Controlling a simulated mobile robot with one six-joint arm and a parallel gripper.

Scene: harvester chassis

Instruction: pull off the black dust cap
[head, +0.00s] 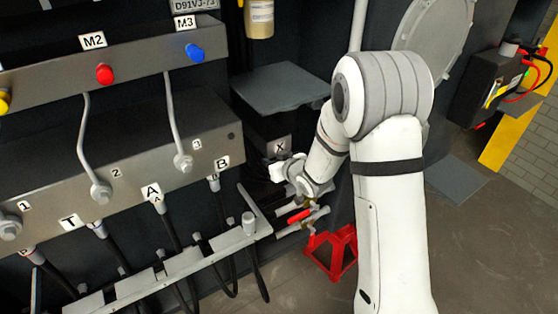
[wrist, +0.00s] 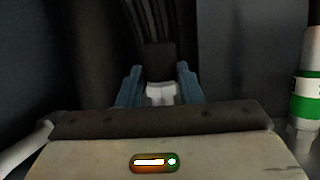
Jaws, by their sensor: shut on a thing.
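In the wrist view, my gripper (wrist: 158,76) has its two blue-grey fingers closed in on a dark ribbed piece (wrist: 157,56), which I take to be the black dust cap. A pale, short piece (wrist: 160,94) shows between the fingers, closer to the gripper body. The picture is dim, and I cannot tell exactly where the fingers touch or whether the cap is still seated. In the head view, my gripper (head: 277,172) is just below the X label (head: 280,148), low beside the grey valve block. The cap cannot be made out there.
A grey shelf (head: 278,87) juts out above my gripper. A metal rail (head: 190,264) with hoses lies to the lower left. A red-handled valve (head: 300,215) and a red stand (head: 332,252) are below. A green-and-white banded cylinder (wrist: 307,97) is at the wrist view's right.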

